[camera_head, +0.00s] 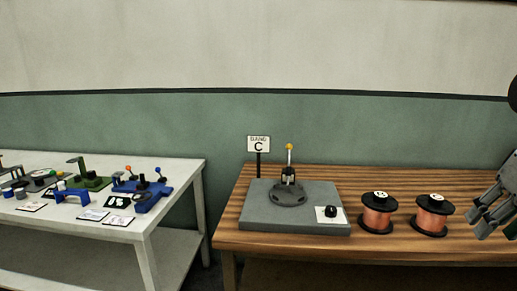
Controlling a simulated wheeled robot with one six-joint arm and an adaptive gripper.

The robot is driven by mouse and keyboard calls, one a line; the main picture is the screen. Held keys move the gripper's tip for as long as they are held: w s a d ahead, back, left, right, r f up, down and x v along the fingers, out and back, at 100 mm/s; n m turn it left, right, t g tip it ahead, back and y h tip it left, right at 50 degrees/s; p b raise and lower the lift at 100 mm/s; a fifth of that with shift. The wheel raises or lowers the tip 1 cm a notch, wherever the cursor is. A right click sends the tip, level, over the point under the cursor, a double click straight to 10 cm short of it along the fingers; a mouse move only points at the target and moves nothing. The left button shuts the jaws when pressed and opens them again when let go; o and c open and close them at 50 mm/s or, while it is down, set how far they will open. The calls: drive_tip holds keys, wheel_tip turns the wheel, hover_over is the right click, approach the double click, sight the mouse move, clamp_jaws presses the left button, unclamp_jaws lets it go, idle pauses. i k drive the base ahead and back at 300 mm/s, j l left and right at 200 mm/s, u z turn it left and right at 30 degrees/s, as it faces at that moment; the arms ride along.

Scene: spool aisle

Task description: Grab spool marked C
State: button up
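Two copper-wound spools with black flanges stand upright on the wooden table. The left spool (378,213) and the right spool (432,215) each carry a white label on top, too small to read. A sign with a large C (258,144) stands on a post behind a grey base plate (262,219), left of the spools. My gripper (492,226) is at the right edge, partly cut off, to the right of the right spool and apart from it. Its grey fingers look spread, with nothing visible between them.
The wooden table (400,180) has free room behind the spools. The grey plate carries a round fixture, a yellow-knobbed lever (289,156) and a black knob (331,211). A white table (172,168) at left holds blue and green devices and cards. A gap separates the tables.

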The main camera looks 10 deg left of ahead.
sight(434, 210)
drive_tip(key=i+l, duration=0.4)
drive_tip(key=l, duration=0.15)
drive_tip(key=i+l, duration=0.4)
drive_tip(key=l, duration=0.15)
drive_tip(key=z, duration=0.3)
